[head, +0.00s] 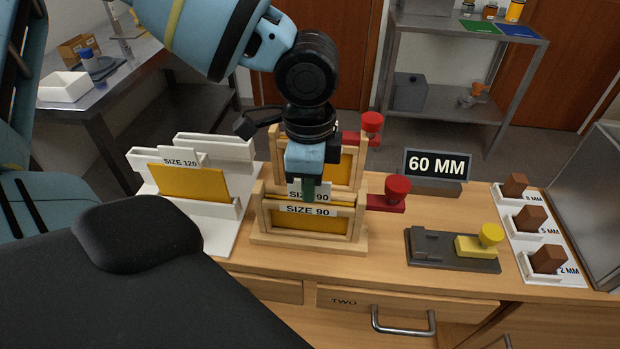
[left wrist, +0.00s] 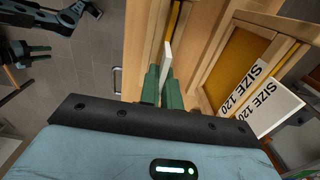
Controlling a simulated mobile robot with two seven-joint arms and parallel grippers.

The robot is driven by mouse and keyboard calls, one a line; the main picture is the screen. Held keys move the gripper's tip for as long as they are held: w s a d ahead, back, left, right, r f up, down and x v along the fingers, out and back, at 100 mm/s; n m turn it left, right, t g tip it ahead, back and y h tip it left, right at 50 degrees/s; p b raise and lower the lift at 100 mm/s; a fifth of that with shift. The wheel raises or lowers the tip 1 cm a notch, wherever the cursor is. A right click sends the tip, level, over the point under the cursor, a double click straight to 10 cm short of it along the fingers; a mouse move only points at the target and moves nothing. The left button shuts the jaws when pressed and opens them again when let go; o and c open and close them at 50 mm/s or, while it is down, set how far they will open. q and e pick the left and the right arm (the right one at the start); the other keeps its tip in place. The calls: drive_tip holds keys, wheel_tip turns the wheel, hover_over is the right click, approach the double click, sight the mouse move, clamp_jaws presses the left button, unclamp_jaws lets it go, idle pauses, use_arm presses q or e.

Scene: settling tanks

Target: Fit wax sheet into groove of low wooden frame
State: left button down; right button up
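My left gripper (head: 308,190) is over the front low wooden frame (head: 262,236), fingers pointing down. In the left wrist view its green fingers (left wrist: 161,88) are close together with the white tag (left wrist: 167,58) of a wax sheet between them, seen edge-on. The yellow wax sheet (head: 308,222) stands upright within the front frame, behind a "SIZE 90" label (head: 308,210). The groove is hidden, so I cannot tell if the sheet is seated. My right gripper (left wrist: 35,50) appears small and dark at the left wrist view's edge; its opening is unclear.
A second frame (head: 357,165) with a yellow sheet stands close behind. A white rack (head: 222,230) with a "SIZE 120" sheet (head: 190,183) is left. Red-knobbed pieces (head: 397,188), a "60 MM" sign (head: 437,166), a dark fixture (head: 425,246) and brown blocks (head: 529,218) are right.

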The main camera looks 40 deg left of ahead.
use_arm(q)
drive_tip(key=c, duration=1.5)
unclamp_jaws()
drive_tip(key=shift+c, duration=0.2)
use_arm(e)
drive_tip(key=shift+w, duration=0.2)
